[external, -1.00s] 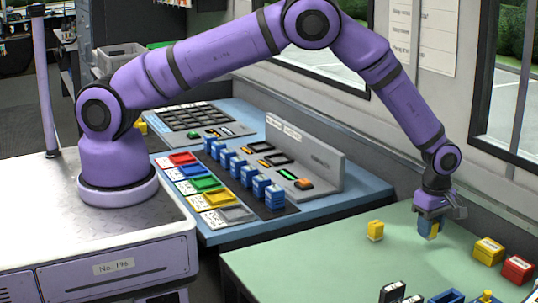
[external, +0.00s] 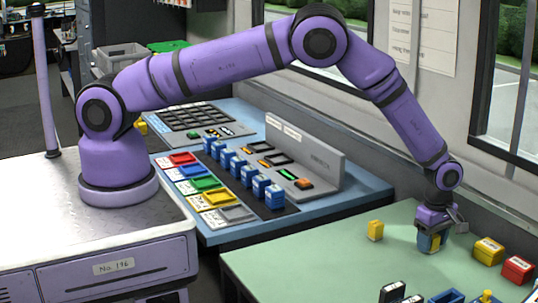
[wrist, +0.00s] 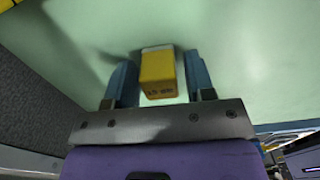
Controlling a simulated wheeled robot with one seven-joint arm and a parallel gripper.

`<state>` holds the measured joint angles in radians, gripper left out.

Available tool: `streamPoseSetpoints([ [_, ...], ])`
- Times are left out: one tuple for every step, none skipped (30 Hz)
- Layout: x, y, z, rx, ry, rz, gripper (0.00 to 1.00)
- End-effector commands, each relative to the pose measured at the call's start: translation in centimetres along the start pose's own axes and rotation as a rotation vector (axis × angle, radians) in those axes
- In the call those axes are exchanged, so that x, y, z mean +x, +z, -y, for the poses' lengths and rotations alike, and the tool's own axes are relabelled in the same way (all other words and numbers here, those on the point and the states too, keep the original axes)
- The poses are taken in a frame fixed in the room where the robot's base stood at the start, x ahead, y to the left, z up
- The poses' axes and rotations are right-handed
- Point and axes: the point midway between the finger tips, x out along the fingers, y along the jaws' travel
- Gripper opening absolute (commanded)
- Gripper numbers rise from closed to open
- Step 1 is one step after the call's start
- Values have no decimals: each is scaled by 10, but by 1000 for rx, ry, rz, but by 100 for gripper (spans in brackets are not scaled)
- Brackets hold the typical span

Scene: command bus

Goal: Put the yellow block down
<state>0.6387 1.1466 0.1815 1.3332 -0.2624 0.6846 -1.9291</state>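The yellow block (external: 436,242) stands at the green tabletop under my gripper (external: 432,246), near the back edge. In the wrist view the yellow block (wrist: 158,72), with dark lettering on its near face, sits between the two blue fingers of my gripper (wrist: 162,68). A narrow gap shows between the block and the right finger; the left finger is very close to it. The fingers look open around the block. Its contact with the table is partly hidden.
Another yellow block (external: 375,230) stands to the left on the green table (external: 310,262). A yellow box (external: 488,250) and a red box (external: 517,270) lie to the right. Blue and dark items sit at the front edge. The wall is close behind.

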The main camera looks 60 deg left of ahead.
Motion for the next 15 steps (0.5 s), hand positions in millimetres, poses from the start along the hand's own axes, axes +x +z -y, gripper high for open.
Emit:
streamPoseSetpoints([
  [0, 0, 0, 0, 0, 0, 57],
  [0, 0, 0, 0, 0, 0, 57],
  [0, 0, 0, 0, 0, 0, 57],
  [0, 0, 0, 0, 0, 0, 57],
  [0, 0, 0, 0, 0, 0, 57],
  [0, 0, 0, 0, 0, 0, 57],
  [0, 0, 0, 0, 0, 0, 57],
  [0, 0, 0, 0, 0, 0, 57],
  [-1, 0, 0, 0, 0, 0, 57],
  [-2, 0, 0, 0, 0, 0, 57],
  [-4, 0, 0, 0, 0, 1, 57],
  [-7, 0, 0, 0, 0, 1, 57],
  [-10, 0, 0, 0, 0, 0, 57],
  [-13, 0, 0, 0, 0, 0, 57],
  [-20, 0, 0, 0, 1, 1, 57],
])
